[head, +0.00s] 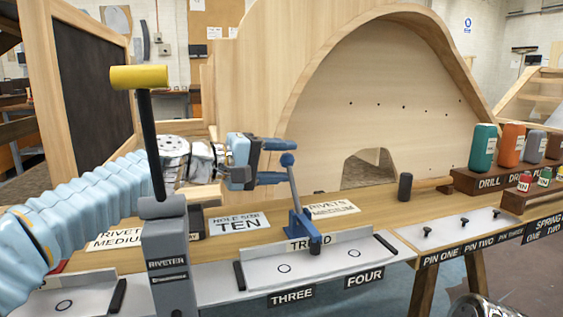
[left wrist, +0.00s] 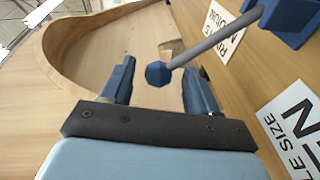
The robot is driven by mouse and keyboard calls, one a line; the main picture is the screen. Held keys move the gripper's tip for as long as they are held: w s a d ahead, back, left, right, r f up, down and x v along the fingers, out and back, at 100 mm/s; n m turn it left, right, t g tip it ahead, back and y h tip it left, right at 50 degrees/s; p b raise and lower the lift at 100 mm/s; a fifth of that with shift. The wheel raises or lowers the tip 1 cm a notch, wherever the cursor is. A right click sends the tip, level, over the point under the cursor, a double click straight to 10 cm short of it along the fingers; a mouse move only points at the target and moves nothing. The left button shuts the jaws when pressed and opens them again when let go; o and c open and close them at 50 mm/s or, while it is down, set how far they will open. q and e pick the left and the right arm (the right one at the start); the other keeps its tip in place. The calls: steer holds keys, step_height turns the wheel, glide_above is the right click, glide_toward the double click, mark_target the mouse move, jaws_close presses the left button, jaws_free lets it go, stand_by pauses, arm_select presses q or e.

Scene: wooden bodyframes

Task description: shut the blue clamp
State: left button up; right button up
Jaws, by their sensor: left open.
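The blue clamp (head: 304,228) stands on the bench behind the TRIED plate. Its grey lever (head: 294,190) rises nearly upright, leaning slightly left, and ends in a blue ball knob (head: 288,159). My left gripper (head: 278,162) comes in from the left at knob height, its two blue fingers apart. In the left wrist view the knob (left wrist: 158,74) shows between the two open fingers (left wrist: 158,82), with a visible gap on each side. The lever (left wrist: 205,45) runs from it to the clamp's blue base (left wrist: 292,18) at the upper right.
A grey riveter (head: 166,255) with a black lever and yellow handle (head: 139,77) stands in front of my left arm. A dark-headed mallet (head: 405,187) lies right of the clamp. A large wooden bodyframe (head: 330,90) rises behind. Coloured bottles (head: 483,146) stand far right.

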arm_select(q)
steer(key=v, duration=1.3)
steer(key=shift+a, duration=0.2)
steer(key=shift+s, duration=0.15)
